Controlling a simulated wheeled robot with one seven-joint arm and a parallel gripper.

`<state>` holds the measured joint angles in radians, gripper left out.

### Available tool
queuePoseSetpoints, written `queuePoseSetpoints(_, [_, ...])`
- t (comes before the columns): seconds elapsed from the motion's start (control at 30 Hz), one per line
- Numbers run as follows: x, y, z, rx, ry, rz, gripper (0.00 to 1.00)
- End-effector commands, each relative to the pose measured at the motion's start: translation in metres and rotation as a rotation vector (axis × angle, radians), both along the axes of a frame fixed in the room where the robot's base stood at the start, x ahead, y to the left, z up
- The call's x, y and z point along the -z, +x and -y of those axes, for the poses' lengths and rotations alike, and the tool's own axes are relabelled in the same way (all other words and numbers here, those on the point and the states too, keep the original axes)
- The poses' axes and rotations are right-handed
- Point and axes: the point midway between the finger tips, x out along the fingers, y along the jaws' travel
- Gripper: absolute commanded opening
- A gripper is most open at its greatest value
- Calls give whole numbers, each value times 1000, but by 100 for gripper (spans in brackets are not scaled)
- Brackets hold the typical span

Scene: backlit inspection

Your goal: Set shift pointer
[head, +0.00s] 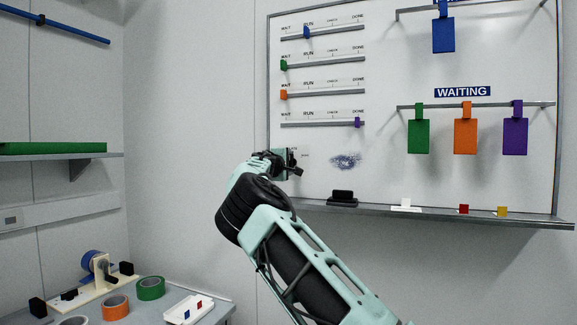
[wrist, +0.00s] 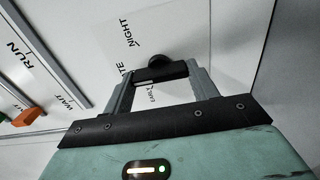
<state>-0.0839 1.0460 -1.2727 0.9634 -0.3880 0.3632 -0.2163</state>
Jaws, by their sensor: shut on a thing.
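The shift pointer shows in the wrist view as a dark bar (wrist: 160,71) with a round black knob beside it. My gripper (wrist: 161,80) has a grey finger at each end of this bar and is shut on it. The labels NIGHT (wrist: 130,33), LATE and EARLY are printed on the board around it; the fingers partly cover LATE. Which label the pointer faces cannot be told. In the head view my gripper (head: 289,163) is at the whiteboard's lower left, and the pointer is mostly hidden there.
Above my gripper, the whiteboard (head: 380,80) carries several slider rails with coloured sliders. Coloured tags hang from hooks at right. A black eraser (head: 342,198) and small blocks stand on the ledge below. A side table with tape rolls (head: 150,288) is at lower left.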

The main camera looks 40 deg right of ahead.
Motion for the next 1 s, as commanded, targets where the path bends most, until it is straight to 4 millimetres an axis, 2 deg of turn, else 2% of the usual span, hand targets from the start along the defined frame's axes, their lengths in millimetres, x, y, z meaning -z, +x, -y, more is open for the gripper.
queuePoseSetpoints(0.17, [2,-1,1,4,2,-2,35])
queuePoseSetpoints(0.2, [2,-1,1,4,2,-2,69])
queuePoseSetpoints(0.23, [2,-1,1,3,1,-2,78])
queuePoseSetpoints(0.27, [2,-1,1,3,1,-2,80])
queuePoseSetpoints(0.53, [1,0,0,1,0,-2,80])
queuePoseSetpoints(0.67, [2,-2,-9,-1,0,-1,80])
queuePoseSetpoints(0.77, [4,-8,-22,-1,1,0,80])
queuePoseSetpoints(1.0, [6,-27,-71,-3,1,1,80])
